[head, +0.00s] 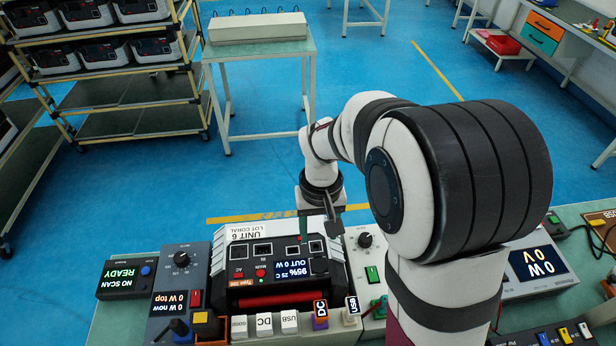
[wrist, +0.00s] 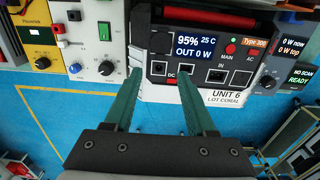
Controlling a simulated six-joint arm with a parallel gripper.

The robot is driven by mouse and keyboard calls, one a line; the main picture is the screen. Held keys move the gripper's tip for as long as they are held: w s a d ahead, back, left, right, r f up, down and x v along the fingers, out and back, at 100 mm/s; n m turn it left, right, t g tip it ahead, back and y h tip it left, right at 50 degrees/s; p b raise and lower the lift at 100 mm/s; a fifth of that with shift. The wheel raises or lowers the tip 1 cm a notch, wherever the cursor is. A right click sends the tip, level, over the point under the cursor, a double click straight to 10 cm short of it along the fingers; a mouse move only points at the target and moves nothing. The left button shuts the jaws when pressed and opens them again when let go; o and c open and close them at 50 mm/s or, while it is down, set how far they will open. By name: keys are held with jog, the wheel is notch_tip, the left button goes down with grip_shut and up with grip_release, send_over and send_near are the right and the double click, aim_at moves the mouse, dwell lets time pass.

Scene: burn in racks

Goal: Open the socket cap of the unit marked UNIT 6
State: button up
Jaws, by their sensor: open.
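UNIT 6 (head: 240,258) is a white-framed box with a black front panel, and it appears upside down in the head view. Its label (wrist: 228,95) reads UNIT 6 LOT CORAL in the wrist view. Its screen (wrist: 195,46) shows 95%, OUT 0 W. A row of sockets runs along the panel edge, including the DC socket (wrist: 158,68). A plain dark square (wrist: 161,42) sits beside the screen; I cannot tell whether it is the cap. My gripper (wrist: 160,74) is open and empty, with green fingers on either side of the DC socket. I cannot tell whether they touch the panel.
A box with knobs (head: 180,288) and a NO SCAN READY display (head: 124,274) stand left of the unit. A panel with a knob and green switch (head: 371,262) stands right. DC and USB tags (head: 321,308) stand in front.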

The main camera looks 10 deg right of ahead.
aim_at(318, 255)
notch_tip(318, 255, down, 7)
jog(key=shift+f, duration=0.15)
grip_shut()
